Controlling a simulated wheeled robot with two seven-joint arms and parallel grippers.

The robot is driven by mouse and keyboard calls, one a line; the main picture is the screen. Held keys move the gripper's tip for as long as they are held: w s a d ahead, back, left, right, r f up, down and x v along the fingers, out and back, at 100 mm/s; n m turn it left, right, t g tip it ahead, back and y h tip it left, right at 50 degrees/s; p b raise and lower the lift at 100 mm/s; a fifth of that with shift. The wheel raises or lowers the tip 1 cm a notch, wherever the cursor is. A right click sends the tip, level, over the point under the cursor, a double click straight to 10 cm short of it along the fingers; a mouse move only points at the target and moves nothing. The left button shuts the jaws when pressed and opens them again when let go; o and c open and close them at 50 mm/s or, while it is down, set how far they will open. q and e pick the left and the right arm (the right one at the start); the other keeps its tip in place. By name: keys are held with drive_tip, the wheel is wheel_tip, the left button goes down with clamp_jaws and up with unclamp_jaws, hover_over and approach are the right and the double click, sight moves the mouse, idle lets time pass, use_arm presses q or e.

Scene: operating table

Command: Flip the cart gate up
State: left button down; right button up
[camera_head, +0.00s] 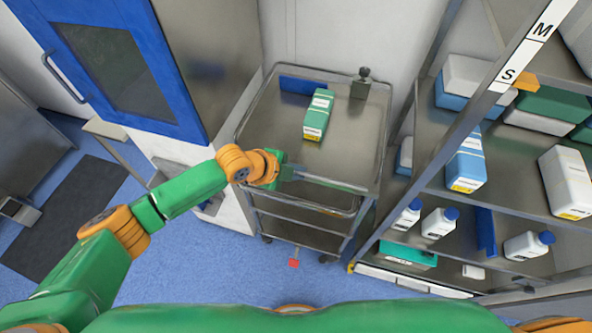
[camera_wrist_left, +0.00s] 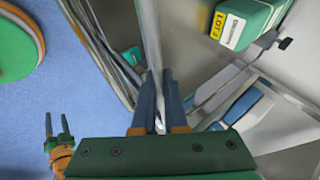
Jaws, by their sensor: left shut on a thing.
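The cart (camera_head: 262,110) is a steel trolley against the wall. Its gate (camera_head: 318,203) is a thin metal rail frame at the front edge, hanging below the top, slanting outward. My left gripper (camera_head: 293,172) is at the left part of the gate. In the left wrist view, the left gripper's blue fingers (camera_wrist_left: 157,78) are closed on either side of a metal bar of the gate (camera_wrist_left: 151,35). My right gripper (camera_wrist_left: 56,126) shows at the lower left of that view, away from the cart, its fingers apart and empty.
A green and white box (camera_head: 319,115) stands on the cart top. A shelf rack (camera_head: 440,180) with bottles and boxes stands close on the right. A blue-framed door (camera_head: 165,60) is at the left.

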use_arm(q)
drive_tip(key=g+b, duration=0.1)
drive_tip(key=b, duration=0.1)
drive_tip(key=w+g+b, duration=0.1)
drive_tip(key=b, duration=0.1)
drive_tip(key=g+y+b, duration=0.1)
drive_tip(key=b, duration=0.1)
drive_tip(key=shift+w+d+f+n+g+b, duration=0.1)
drive_tip(key=shift+w+d+n+g+b, duration=0.2)
drive_tip(key=shift+w+n+g+b, duration=0.1)
drive_tip(key=shift+w+g+y+b, duration=0.15)
drive_tip(key=shift+g+y+b, duration=0.35)
drive_tip(key=shift+b, duration=0.7)
drive_tip(key=c, duration=1)
unclamp_jaws()
drive_tip(key=shift+r, duration=0.2)
drive_tip(key=shift+o, duration=0.2)
drive_tip(key=b+v, duration=0.1)
drive_tip(key=v, duration=0.6)
drive_tip(key=shift+w, duration=0.1)
